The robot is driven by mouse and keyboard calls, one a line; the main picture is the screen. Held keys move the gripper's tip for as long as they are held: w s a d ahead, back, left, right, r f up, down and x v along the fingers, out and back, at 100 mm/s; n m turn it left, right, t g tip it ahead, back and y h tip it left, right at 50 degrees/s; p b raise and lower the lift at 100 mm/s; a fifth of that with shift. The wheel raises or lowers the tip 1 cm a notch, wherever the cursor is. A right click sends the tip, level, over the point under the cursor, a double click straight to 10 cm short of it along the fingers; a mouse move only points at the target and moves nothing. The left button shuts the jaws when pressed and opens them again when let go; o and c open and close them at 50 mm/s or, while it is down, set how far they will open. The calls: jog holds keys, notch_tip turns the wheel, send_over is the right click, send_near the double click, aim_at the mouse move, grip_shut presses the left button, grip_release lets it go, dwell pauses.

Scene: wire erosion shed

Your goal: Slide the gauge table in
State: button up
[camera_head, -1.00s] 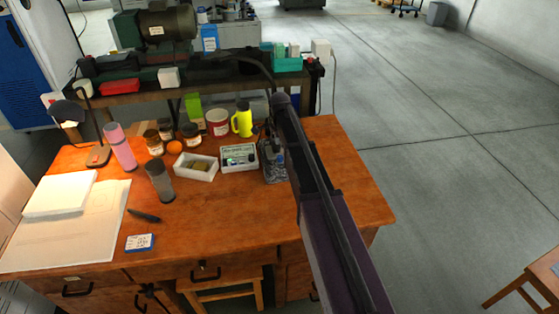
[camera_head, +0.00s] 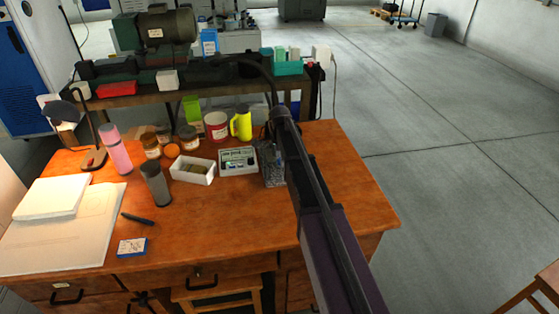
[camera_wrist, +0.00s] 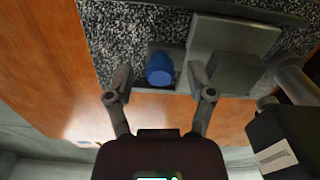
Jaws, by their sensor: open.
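In the wrist view my gripper (camera_wrist: 161,90) is open, one finger to each side of a blue knob (camera_wrist: 160,68). The knob sits at a small grey plate beside a larger grey block (camera_wrist: 234,38), on a speckled black-and-white stone base (camera_wrist: 115,45). I take these to be the gauge table and its stand. I cannot tell whether the fingers touch the knob. In the head view the speckled stand (camera_head: 271,172) is at the right of the desk items, partly covered by my arm. My gripper is hidden there.
The wooden desk (camera_head: 230,228) is bare at front centre. A bench with a motor (camera_head: 160,28) stands behind. Open floor is at right.

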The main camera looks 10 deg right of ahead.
grip_shut()
jog(key=shift+w, duration=1.45)
grip_release()
jog(key=shift+w, duration=0.1)
jog(key=shift+s, duration=0.2)
